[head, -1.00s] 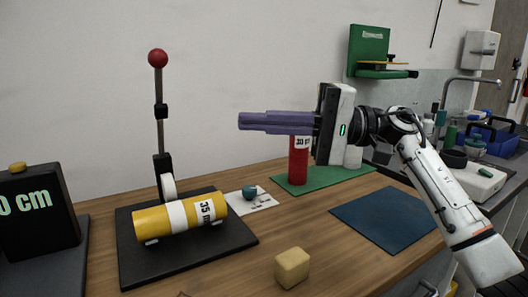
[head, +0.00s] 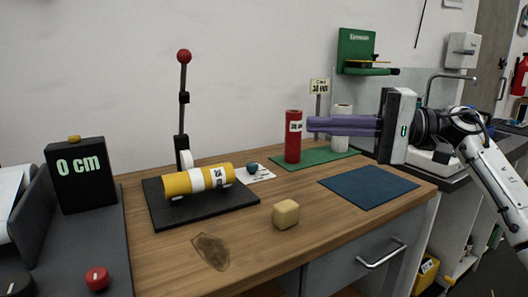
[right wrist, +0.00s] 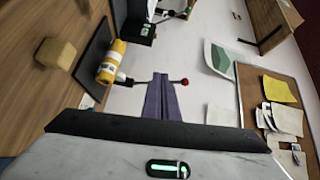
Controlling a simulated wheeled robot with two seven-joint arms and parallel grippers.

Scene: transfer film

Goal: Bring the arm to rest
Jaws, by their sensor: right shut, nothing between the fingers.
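My right gripper (head: 312,124) is shut and empty, its purple fingers pointing left in the head view. It is held up over the right part of the table. Its fingertips appear just right of the red cylinder (head: 292,140), and its fingers cross in front of a white cylinder (head: 341,112). In the right wrist view the closed fingers (right wrist: 161,80) also show with nothing between them. The fingers look clear of everything; the exact depth gap to the cylinders cannot be told. My left gripper is not in view.
On the wooden table (head: 180,255) are a yellow cylinder (head: 178,184) on a black stand (head: 160,212), a yellowish block (head: 286,214), a green mat (head: 318,160) and an empty blue mat (head: 368,187). A black "0 cm" display (head: 77,176) stands left. The table's front is mostly clear.

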